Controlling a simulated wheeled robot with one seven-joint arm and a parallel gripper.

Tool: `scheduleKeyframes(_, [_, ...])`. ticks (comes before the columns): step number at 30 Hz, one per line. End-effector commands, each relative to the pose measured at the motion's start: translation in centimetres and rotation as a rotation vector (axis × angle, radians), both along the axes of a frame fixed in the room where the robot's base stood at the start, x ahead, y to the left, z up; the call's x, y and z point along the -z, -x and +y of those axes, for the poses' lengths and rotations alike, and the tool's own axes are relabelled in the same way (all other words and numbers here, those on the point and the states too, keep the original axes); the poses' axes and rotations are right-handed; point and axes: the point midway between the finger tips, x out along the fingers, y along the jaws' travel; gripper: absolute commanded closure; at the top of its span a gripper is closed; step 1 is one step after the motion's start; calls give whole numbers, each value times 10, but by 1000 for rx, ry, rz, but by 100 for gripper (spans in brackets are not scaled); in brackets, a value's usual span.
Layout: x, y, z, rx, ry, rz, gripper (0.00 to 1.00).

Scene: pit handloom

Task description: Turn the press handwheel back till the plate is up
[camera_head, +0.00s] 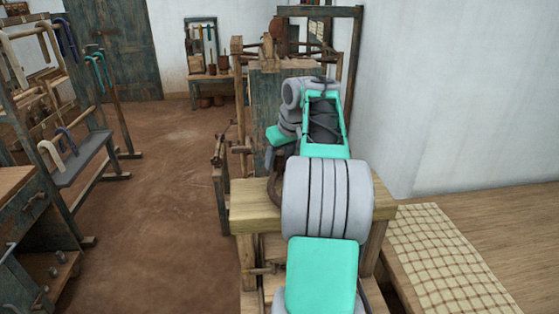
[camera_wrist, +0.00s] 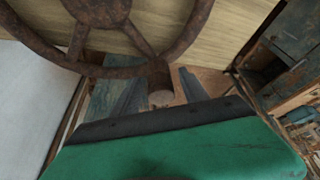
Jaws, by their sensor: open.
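The rusty brown press handwheel (camera_wrist: 104,12) fills the top of the wrist view, with its hub, spokes and part of its rim in sight. A stubby handle (camera_wrist: 161,98) stands at the rim's lower edge. My gripper (camera_wrist: 152,82) is open below the wheel, and the handle appears to lie between its two dark fingers; I cannot tell if they touch it. In the head view only a dark curve of the handwheel (camera_head: 274,188) shows beside my arm, above the press's wooden top beam (camera_head: 254,208). My arm hides the gripper there. The press plate is not visible.
A wooden table with a checked cloth (camera_head: 446,258) runs along the right, beside a white wall. Racks with hooked handles (camera_head: 78,172) and a wooden cabinet (camera_head: 28,215) stand on the left. The brown floor between (camera_head: 150,220) is clear.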

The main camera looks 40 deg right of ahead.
Motion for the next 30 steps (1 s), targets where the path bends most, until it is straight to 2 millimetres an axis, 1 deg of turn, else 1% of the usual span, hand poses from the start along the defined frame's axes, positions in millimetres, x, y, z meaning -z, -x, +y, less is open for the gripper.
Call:
scheduleKeyframes(4, [0,0,0,0,0,0,48])
scheduleKeyframes(23, [-1,0,0,-1,0,0,99])
scheduleKeyframes(30, [-1,0,1,-1,0,0,100])
